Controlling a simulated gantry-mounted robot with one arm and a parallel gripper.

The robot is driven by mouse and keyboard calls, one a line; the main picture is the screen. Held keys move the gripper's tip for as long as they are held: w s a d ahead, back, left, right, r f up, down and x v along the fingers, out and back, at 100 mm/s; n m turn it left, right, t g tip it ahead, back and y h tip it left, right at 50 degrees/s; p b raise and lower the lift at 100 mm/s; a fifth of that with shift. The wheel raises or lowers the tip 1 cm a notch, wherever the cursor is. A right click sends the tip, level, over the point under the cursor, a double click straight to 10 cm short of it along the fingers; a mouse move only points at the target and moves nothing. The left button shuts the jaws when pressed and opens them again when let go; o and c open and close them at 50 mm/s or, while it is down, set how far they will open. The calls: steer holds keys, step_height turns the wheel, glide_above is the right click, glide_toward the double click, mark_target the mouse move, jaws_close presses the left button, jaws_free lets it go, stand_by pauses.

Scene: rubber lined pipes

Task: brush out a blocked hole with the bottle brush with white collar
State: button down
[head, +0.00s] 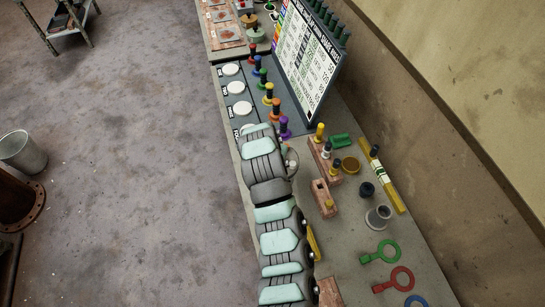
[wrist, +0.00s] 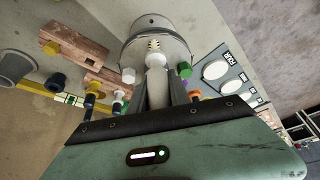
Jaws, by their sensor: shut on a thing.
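My gripper (wrist: 157,88) is shut on a pale, upright thing (wrist: 156,62), seen in the wrist view. A small ribbed, cream end shows just beyond it, which fits a bottle brush, but its collar cannot be made out clearly. A round grey metal container (wrist: 178,28) lies behind this end; I cannot tell whether they touch. Copper-coloured blocks with holes (wrist: 75,45) stand to the left. In the head view the blocks (head: 323,198) are right of my arm, which hides my gripper and most of the container (head: 291,160). Which hole is blocked cannot be told.
Coloured plugs (head: 269,94) line the bench beside a tilted chart board (head: 305,62). Ring-handled tools (head: 381,252) lie at the front right. A wall bounds the bench's right side.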

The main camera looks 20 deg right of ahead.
steer(key=shift+r+p, duration=0.75)
steer(key=shift+r, duration=2.6)
steer(key=shift+r, duration=0.15)
steer(key=s+a+r+n+y+p, duration=0.1)
steer(key=s+a+r+n+p, duration=0.15)
steer(key=a, duration=0.25)
steer(key=s+a+r+n+p, duration=0.2)
steer(key=a+r, duration=0.2)
steer(key=a, duration=0.1)
steer(key=s+a+f+n+t+y+p, duration=0.1)
steer(key=s+a+n, duration=0.3)
steer(key=s+a, duration=0.5)
steer(key=a+y, duration=0.1)
steer(key=a, duration=0.1)
steer(key=shift+s+a+f, duration=0.2)
steer(key=shift+s+a, duration=0.1)
steer(key=shift+a, duration=0.05)
